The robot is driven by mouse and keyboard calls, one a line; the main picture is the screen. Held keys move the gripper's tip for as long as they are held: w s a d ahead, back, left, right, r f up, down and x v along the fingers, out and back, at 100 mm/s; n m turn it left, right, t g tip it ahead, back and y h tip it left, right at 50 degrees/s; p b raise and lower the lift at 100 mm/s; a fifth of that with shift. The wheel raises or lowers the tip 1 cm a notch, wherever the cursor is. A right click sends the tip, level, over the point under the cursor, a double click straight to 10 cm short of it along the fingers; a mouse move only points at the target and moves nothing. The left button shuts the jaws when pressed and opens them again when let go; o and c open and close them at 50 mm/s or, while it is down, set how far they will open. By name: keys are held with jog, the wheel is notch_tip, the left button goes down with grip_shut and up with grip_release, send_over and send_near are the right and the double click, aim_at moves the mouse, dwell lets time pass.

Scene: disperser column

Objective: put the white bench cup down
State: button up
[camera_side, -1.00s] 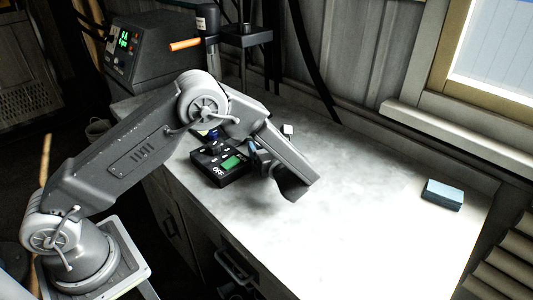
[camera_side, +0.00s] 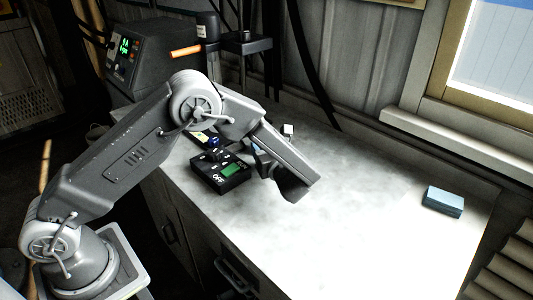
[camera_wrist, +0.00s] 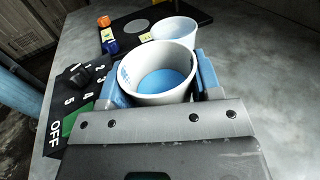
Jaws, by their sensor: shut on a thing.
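A white cup (camera_wrist: 158,98) with blue inside it is between the blue fingers of my gripper (camera_wrist: 160,80) in the wrist view. The gripper is shut on it, and the cup looks upright. My gripper (camera_side: 262,158) shows in the side view over the bench, just right of the control box, but its arm link hides the cup there. I cannot tell whether the cup's base touches the bench. A second white cup (camera_wrist: 176,32) stands just beyond the held one in the wrist view.
The black control box (camera_side: 222,174) with a dial and OFF marking is close on the left. A dark tray (camera_wrist: 118,38) holds orange and blue items. A blue block (camera_side: 443,200) lies far right. The bench (camera_side: 350,210) between is clear.

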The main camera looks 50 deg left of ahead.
notch_tip(320, 180, up, 2)
jog(key=s+a+r, duration=0.6)
jog(key=a, duration=0.3)
jog(key=w+a+r+m+t+h, duration=0.1)
jog(key=w+a+m+t+h, duration=0.15)
jog(key=w, duration=0.55)
jog(key=w+a+m+t+h, duration=0.1)
jog(key=w+a+m+t, duration=0.15)
jog(key=w, duration=0.65)
jog(key=shift+n+t, duration=0.3)
jog(key=shift+t, duration=0.1)
jog(key=shift+w+d+f, duration=1.15)
jog(key=shift+d+f, duration=0.3)
jog(key=shift+f, duration=0.35)
jog(key=shift+w+d+f, duration=1.2)
jog(key=shift+d+f, duration=0.2)
jog(key=shift+f, duration=0.4)
jog(key=shift+w+d+f, duration=1.15)
jog(key=shift+d+f, duration=0.3)
jog(key=shift+f, duration=0.35)
jog(key=shift+f, duration=0.2)
jog(key=o, duration=1)
jog(key=shift+o, duration=0.2)
jog(key=shift+r, duration=0.1)
